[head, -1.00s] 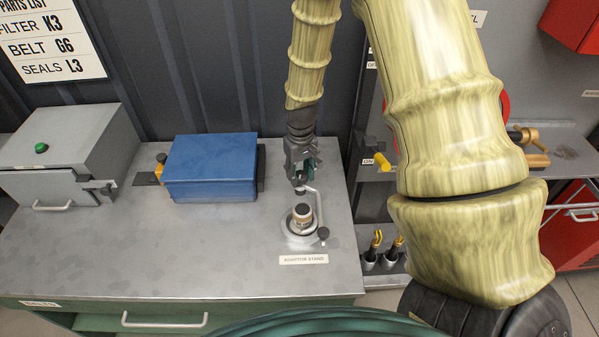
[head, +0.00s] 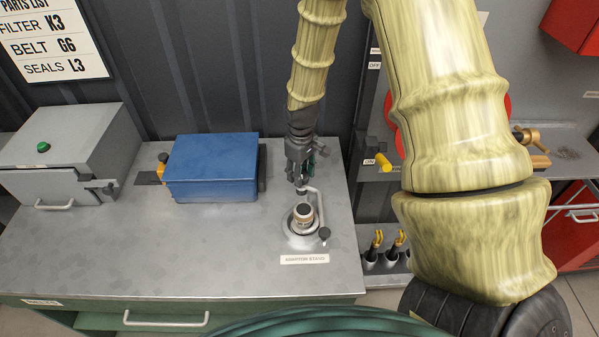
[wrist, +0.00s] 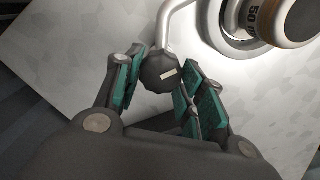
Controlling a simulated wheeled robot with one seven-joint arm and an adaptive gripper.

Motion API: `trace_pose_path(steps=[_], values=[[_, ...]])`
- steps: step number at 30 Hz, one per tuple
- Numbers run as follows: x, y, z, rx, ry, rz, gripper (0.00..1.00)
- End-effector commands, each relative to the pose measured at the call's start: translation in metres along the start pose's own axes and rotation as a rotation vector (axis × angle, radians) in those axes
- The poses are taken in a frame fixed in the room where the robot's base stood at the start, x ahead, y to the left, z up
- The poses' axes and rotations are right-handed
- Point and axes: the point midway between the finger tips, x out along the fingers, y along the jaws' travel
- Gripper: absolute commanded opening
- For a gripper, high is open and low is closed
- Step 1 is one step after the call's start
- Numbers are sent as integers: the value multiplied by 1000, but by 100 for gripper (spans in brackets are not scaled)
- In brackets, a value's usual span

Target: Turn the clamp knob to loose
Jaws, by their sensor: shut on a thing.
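The clamp knob (wrist: 163,70) is dark and many-sided with a small white mark on its top. It sits at the end of a pale bent rod on the round stand (head: 300,238), which holds a short cylinder (head: 303,214). My gripper (wrist: 158,88) points down over the back of the stand, with its green-padded fingers on either side of the knob, shut on it. In the head view my gripper (head: 300,186) largely hides this knob. A second dark knob (head: 324,233) is at the stand's front right.
A blue box (head: 211,168) lies left of the stand on the metal bench (head: 150,255). A grey cabinet (head: 70,150) with a green button is farther left. A yellow-tipped lever (head: 383,162) is to the right. The bench front is clear.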

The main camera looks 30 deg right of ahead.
Motion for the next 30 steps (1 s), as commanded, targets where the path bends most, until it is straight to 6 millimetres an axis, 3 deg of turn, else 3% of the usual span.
trace_pose_path(steps=[4, 5, 8, 9, 20, 30], values=[[-1, 2, 1, 1, -1, 2, 16], [0, 2, 1, 1, -1, 2, 41], [0, 1, 1, 1, -2, 1, 60], [0, 1, 1, 1, -2, 1, 62], [-2, -1, 0, -1, -2, 0, 62], [-40, 0, -1, -1, 1, 1, 62]])
